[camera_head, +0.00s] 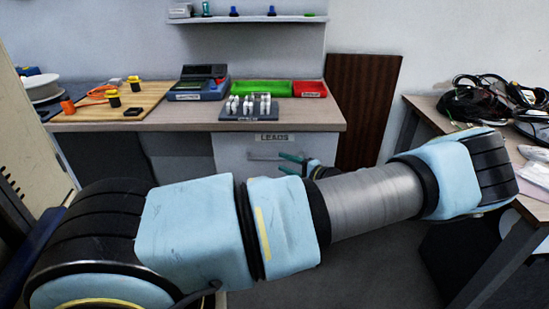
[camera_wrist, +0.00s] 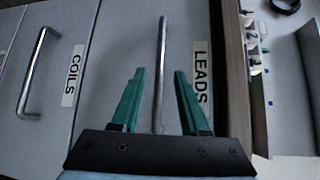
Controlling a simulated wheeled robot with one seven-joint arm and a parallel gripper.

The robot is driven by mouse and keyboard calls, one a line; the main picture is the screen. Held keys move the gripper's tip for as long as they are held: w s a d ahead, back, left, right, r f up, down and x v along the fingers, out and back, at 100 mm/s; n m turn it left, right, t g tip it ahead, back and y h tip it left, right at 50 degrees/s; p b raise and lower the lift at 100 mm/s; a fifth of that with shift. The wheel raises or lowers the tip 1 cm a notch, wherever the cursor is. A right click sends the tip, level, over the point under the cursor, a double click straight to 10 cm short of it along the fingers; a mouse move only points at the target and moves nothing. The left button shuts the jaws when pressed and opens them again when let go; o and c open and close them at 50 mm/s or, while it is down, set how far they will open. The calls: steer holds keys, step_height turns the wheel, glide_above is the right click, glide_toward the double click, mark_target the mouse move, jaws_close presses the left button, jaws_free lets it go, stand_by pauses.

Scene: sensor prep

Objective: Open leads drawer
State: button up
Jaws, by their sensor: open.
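The leads drawer (camera_head: 232,150) is the grey front under the workbench, marked LEADS, and it looks shut. Its bar handle (camera_wrist: 162,50) runs up the middle of the wrist view, beside the LEADS label (camera_wrist: 201,78). My gripper (camera_wrist: 159,75) has green fingers, open, one on each side of the handle in that view. The handle appears between the fingers, touching neither; how deep it sits between them I cannot tell. In the head view my gripper (camera_head: 292,162) is in front of the drawer, and my arm hides the lower front.
A COILS drawer (camera_wrist: 55,60) with its own handle (camera_wrist: 32,75) lies beside the leads drawer in the wrist view. The workbench (camera_head: 170,118) above carries a rack of white parts (camera_head: 250,115), and green and red trays. A brown panel (camera_head: 362,105) stands right.

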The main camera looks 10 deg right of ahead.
mark_target(275, 159)
steer(key=shift+p+x, duration=0.35)
steer(key=shift+x, duration=2.1)
jaws_close()
steer(key=shift+s, duration=0.1)
